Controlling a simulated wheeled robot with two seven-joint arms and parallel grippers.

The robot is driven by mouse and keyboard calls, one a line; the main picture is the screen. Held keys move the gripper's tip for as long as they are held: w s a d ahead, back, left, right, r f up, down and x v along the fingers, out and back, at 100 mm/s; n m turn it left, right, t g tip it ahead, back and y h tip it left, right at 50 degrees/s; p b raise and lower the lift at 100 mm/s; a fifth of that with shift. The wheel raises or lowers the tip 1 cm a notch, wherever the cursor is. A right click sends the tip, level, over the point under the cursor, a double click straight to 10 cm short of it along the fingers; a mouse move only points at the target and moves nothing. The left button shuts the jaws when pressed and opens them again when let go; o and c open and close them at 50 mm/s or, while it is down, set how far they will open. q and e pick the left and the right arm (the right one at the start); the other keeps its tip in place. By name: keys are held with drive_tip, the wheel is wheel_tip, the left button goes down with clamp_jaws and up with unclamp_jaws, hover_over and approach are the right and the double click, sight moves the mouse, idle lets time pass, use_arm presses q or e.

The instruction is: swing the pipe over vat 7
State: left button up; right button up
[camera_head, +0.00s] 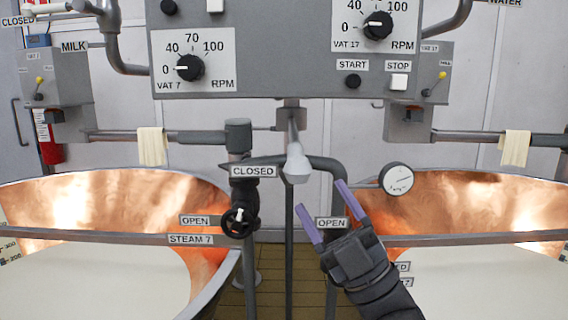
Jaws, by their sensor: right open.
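Vat 7 appears to be the copper-lined vat (190,200) at the left, beside the STEAM 7 label; it holds pale liquid. A grey pipe (297,125) comes down under the control panel at the centre, with a pale, nozzle-like end (296,165) between the two vats. I cannot tell whether this is the pipe that swings. My right gripper (319,196) is open and empty, its two purple fingers spread just below and right of that pale end, apparently without touching it. My left gripper is not in view.
The control panel (280,65) hangs above. A black valve wheel (239,221) stands at vat 7's right rim, and a round gauge (396,179) is at the right. A second copper vat (460,195) is at the right. Tiled floor shows between the vats.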

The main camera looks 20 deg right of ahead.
sight(296, 159)
drive_tip(key=x, duration=0.7)
drive_tip(key=shift+a+r+p, duration=0.1)
drive_tip(key=shift+r+p, duration=0.15)
drive_tip(key=shift+p, duration=0.05)
clamp_jaws()
idle(0.9)
